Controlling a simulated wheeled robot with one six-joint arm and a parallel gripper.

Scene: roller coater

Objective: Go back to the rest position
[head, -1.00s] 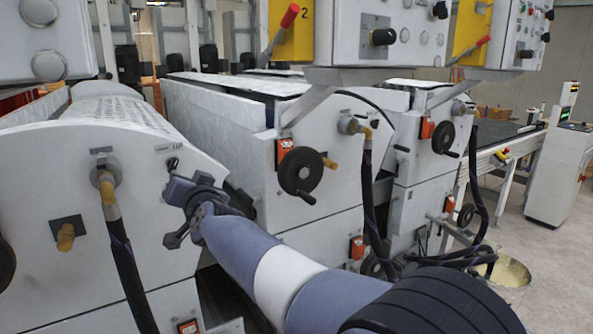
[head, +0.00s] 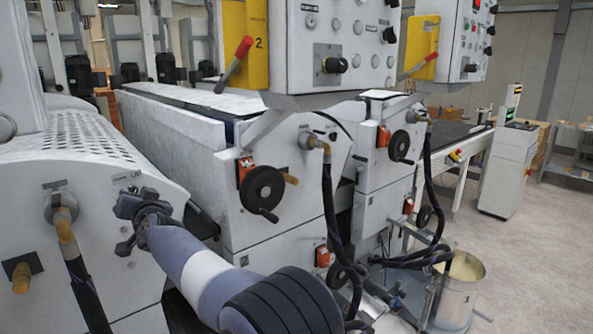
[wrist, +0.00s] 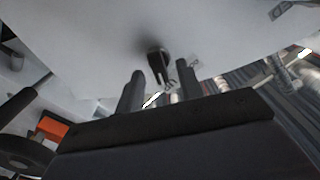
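My gripper (head: 128,222) is in front of the white side panel (head: 105,260) of the nearest roller coater unit, just below a small dark part near its label. My arm reaches to it from the bottom middle of the head view. In the wrist view, the two dark fingers of my gripper (wrist: 159,84) stand apart with nothing held between them. A dark knob or lever (wrist: 157,64) on a pale surface shows beyond the gap. I cannot tell how far it is from the fingertips.
A black handwheel (head: 264,188) and a hanging hose (head: 328,215) are right of my arm. Control boxes (head: 345,45) overhang the units. A metal bucket (head: 457,295) stands on the floor at right, with open floor (head: 535,260) beyond it.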

